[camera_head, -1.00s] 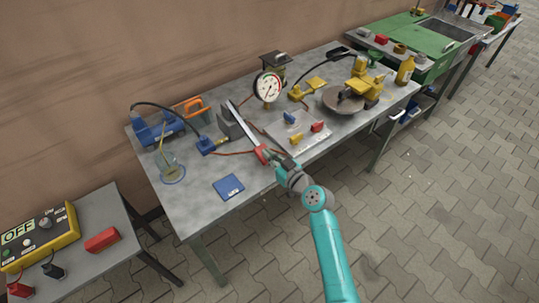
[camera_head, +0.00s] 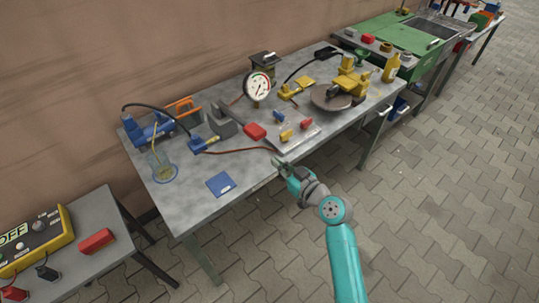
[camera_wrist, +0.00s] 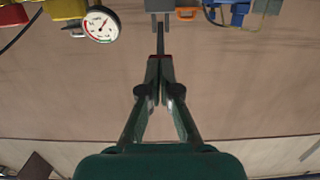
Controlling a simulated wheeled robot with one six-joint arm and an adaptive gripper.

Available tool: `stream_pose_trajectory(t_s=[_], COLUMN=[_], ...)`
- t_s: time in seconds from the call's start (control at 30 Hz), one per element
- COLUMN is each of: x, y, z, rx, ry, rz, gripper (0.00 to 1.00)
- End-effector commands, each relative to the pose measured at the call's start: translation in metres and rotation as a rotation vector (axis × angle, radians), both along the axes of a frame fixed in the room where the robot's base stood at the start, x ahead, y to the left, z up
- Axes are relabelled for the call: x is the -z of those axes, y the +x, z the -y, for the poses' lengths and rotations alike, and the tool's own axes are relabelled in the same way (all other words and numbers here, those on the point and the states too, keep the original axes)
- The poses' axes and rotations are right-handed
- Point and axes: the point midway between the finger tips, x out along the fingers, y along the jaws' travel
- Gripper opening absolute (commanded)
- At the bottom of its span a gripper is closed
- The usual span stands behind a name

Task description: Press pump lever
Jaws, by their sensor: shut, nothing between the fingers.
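The pump lever's red handle (camera_head: 255,131) juts forward over the grey workbench (camera_head: 205,205) in the head view. It sits on a bar from the dark grey pump body (camera_head: 236,121). My gripper (camera_head: 278,163) is shut and empty near the bench's front edge. It is in front of the red handle, to its lower right, and apart from it in the head view. In the wrist view the shut fingers (camera_wrist: 160,65) point at a dark bar (camera_wrist: 160,38), likely the lever; its near end is hidden behind the fingertips.
A dial gauge (camera_head: 257,87) stands behind the lever. A plate with small coloured parts (camera_head: 305,130) lies right of it. A blue fitting with a red-brown hose (camera_head: 205,144), a glass dish (camera_head: 164,173) and a blue pad (camera_head: 221,184) are left. A yellow machine (camera_head: 350,82) stands right.

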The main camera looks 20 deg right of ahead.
Motion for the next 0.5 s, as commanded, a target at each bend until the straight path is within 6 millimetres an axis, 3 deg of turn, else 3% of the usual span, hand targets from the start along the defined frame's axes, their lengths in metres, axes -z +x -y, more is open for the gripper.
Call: stream_pose_trajectory(t_s=[0.2,0.5], x=[0.001,0.0], y=[-0.015,-0.016], z=[0.005,0.005], rx=[0.001,0.0], ry=[0.0,0.001], rz=[0.001,0.002], gripper=[0.0,0.0])
